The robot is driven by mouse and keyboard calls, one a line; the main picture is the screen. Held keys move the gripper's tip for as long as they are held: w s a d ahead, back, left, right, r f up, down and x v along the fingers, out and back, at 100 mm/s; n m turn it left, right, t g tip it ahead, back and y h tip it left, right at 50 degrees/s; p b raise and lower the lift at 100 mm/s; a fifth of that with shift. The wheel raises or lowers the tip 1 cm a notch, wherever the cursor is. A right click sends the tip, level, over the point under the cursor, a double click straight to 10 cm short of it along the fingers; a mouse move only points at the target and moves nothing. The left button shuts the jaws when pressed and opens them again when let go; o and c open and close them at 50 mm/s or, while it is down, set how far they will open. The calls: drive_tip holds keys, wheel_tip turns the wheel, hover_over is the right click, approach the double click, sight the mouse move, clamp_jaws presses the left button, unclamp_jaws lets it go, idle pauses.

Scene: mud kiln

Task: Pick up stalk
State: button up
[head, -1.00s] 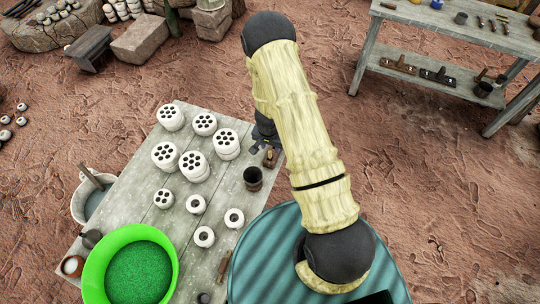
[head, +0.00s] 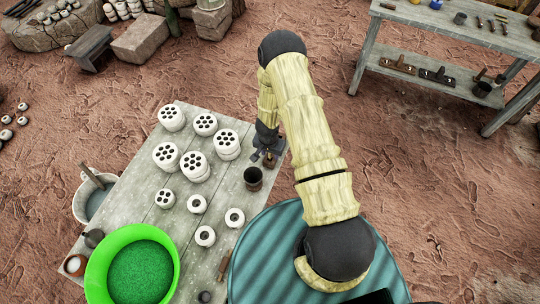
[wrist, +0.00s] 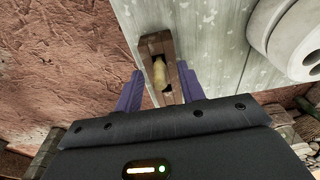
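A short pale piece (wrist: 160,73), which looks like the stalk, lies in a small brown wooden holder (wrist: 167,45) near the edge of the grey table (wrist: 205,30). In the head view the holder (head: 269,160) shows as a small brown block, and the pale piece cannot be made out there. My gripper (wrist: 160,76) is open, with a purple finger on each side of the holder. It points down at the table's right edge in the head view (head: 266,152). I cannot tell whether the fingers touch the holder.
White perforated cylinders (head: 194,164) and white rings (head: 197,204) stand left of my gripper. A dark cup (head: 253,178) stands close in front. A green basin (head: 102,263) and a thin brown stick (head: 222,269) are nearer. A second table (head: 455,30) is far right.

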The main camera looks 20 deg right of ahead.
drive_tip(key=c, duration=0.8)
drive_tip(key=shift+r, duration=0.1)
wheel_tip(320, 180, up, 10)
drive_tip(key=shift+f, duration=0.1)
idle(0.4)
idle(0.5)
drive_tip(key=n, duration=0.2)
drive_tip(key=s+r+n, duration=0.1)
drive_tip(key=n, duration=0.4)
drive_tip(key=shift+s+r+y, duration=0.15)
drive_tip(key=shift+s+y, duration=0.15)
drive_tip(key=shift+y, duration=0.1)
